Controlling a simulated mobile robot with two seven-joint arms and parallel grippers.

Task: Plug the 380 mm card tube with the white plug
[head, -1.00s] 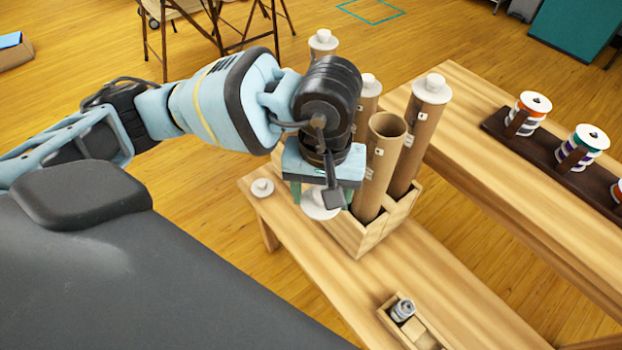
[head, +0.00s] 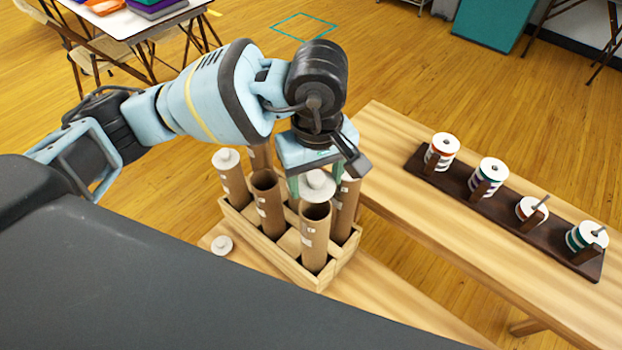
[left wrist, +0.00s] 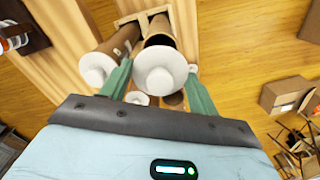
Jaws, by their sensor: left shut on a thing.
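My left gripper (head: 315,180) is shut on a white plug (head: 317,187), which also shows between the green fingertips in the left wrist view (left wrist: 160,80). The plug is close to the rim of an open brown card tube (head: 315,240) at the front right of the crate; that tube's dark mouth is partly visible. Another open tube (head: 269,210) stands to its left. Tubes with white plugs stand at the left (head: 233,182) and, in the wrist view, beside the held plug (left wrist: 97,68). Tube labels are too small to read. My right gripper is not in view.
The divided wooden crate (head: 290,268) holds the tubes upright on a low bench (head: 375,310). A loose white plug (head: 222,245) lies on the bench left of the crate. A higher bench at right carries a dark spool rack (head: 455,185).

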